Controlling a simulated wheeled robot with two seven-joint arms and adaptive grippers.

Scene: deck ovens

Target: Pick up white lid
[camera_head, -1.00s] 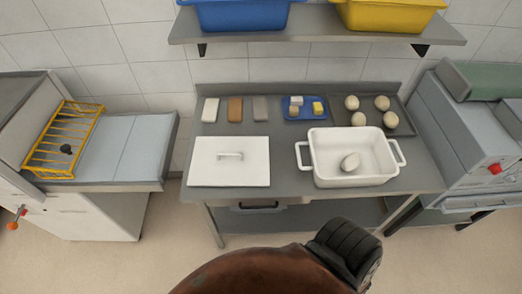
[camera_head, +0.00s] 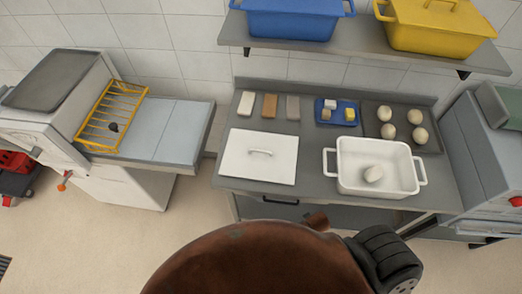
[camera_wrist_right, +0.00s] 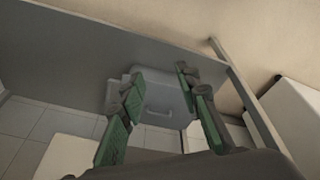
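The white lid (camera_head: 237,165) lies flat on the left part of the grey worktable (camera_head: 318,187), with its handle (camera_head: 261,152) on top. A white two-handled dish (camera_head: 345,182) stands to its right with a pale round piece (camera_head: 373,174) inside. My right gripper (camera_wrist_right: 160,72) shows in the right wrist view with its green-padded fingers apart and nothing between them. Behind the fingers is a grey box-like drawer (camera_wrist_right: 165,98) with a handle; the lid is not seen there. My left gripper is not in view.
Several blocks, a blue tray (camera_head: 325,120) and a dark tray of dough balls (camera_head: 437,147) line the table's back. A shelf (camera_head: 350,62) with blue and yellow bins hangs above. A yellow rack (camera_head: 84,133) stands on the left machine.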

